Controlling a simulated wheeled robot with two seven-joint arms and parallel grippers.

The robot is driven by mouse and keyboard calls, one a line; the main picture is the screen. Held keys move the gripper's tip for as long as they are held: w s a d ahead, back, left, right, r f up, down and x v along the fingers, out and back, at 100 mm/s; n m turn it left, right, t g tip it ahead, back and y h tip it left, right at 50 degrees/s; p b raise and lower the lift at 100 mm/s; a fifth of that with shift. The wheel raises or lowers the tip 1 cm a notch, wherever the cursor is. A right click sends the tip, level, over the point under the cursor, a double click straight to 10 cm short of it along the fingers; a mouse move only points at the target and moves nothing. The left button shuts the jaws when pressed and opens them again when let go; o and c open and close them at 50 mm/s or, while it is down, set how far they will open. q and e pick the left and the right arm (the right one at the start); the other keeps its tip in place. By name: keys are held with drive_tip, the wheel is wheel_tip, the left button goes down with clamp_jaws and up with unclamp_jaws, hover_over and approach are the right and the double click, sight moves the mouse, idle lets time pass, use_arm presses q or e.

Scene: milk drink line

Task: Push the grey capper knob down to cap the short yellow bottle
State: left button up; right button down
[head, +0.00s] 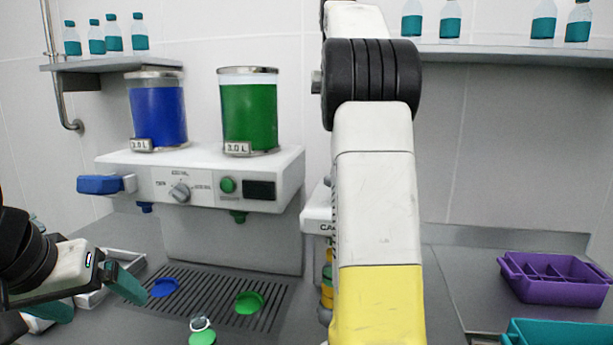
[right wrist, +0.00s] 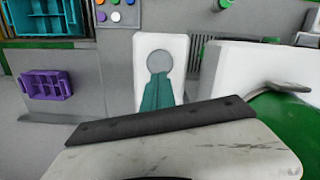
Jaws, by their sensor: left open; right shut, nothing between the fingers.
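The white capper (head: 317,208) stands mid-picture in the head view, mostly hidden behind my right arm. Its grey round knob (right wrist: 159,62) shows in the right wrist view on the white capper top. My right gripper (right wrist: 158,92) is shut and empty, its teal fingertips overlapping the knob's near edge in that view; I cannot tell if they touch it. A yellow bottle (head: 327,272) shows as a narrow strip under the capper, largely hidden by my arm; its cap cannot be made out. My left gripper (head: 88,297) is open and empty at the lower left.
The dispenser (head: 230,172) with blue and green tanks stands left of the capper. Blue (head: 164,287) and green (head: 249,302) discs lie on its grate. A small green item (head: 202,337) is in front. A purple crate (head: 555,290) and a teal crate (head: 560,333) stand right.

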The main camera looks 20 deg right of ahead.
drive_tip(key=shift+f, duration=0.1)
drive_tip(key=shift+d+f, duration=0.15)
drive_tip(key=shift+f, duration=0.45)
drive_tip(key=f, duration=0.4)
drive_tip(key=shift+s+a, duration=0.2)
drive_tip(key=shift+s, duration=0.05)
drive_tip(key=shift+f, duration=0.75)
